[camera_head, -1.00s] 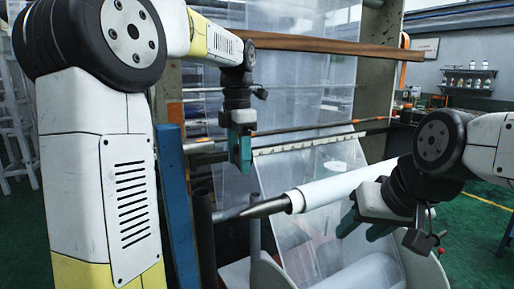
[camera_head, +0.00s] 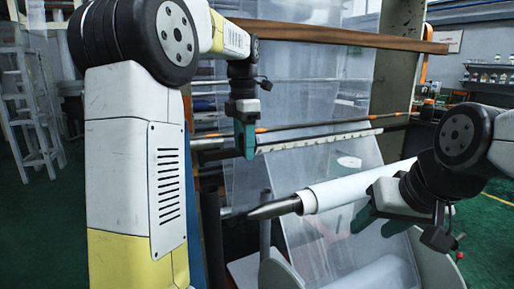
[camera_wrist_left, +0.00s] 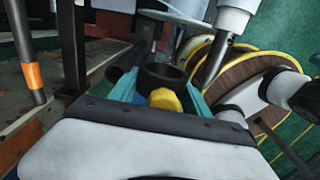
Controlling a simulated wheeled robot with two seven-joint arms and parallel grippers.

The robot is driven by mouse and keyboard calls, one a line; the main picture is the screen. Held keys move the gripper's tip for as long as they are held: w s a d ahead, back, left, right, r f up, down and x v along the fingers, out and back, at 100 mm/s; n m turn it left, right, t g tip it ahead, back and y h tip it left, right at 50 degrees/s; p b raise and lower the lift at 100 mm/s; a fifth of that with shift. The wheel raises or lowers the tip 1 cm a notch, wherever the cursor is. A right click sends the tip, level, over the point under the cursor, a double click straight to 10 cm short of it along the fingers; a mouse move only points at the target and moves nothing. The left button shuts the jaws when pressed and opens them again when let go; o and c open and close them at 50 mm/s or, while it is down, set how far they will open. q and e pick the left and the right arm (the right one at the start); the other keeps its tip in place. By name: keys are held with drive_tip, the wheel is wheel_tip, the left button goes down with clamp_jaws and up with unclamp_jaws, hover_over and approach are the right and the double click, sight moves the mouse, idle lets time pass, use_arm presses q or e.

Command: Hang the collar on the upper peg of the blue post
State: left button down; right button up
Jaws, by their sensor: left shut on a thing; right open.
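My left gripper (camera_head: 245,140) points down in front of the clear film in the head view. In the left wrist view its teal fingers (camera_wrist_left: 160,95) are shut on a dark ring, which looks like the collar (camera_wrist_left: 163,73). A yellow piece (camera_wrist_left: 165,100) shows between the fingers, in front of the ring. The collar is not clear in the head view. The blue post (camera_head: 193,200) is mostly hidden behind my left arm; only a narrow strip shows. I cannot clearly make out its upper peg. My right gripper (camera_head: 372,217) is open, beside the white roll (camera_head: 345,190).
The white roll sits on a pointed metal shaft (camera_head: 270,210) below my left gripper. A brown beam (camera_head: 340,35) crosses above. Thin rods (camera_head: 340,128) run behind the gripper. An upright with an orange band (camera_wrist_left: 33,80) stands at the left in the left wrist view.

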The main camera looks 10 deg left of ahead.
sight(205, 145)
use_arm(q)
drive_tip(key=shift+s+a, duration=0.45)
drive_tip(key=shift+a, duration=1.2)
drive_tip(key=shift+s+a, duration=0.4)
drive_tip(key=shift+a, duration=1.25)
drive_tip(key=shift+s+a, duration=0.45)
drive_tip(key=shift+a, duration=1.2)
drive_tip(key=shift+c, duration=2.1)
unclamp_jaws()
drive_tip(key=shift+r, duration=0.1)
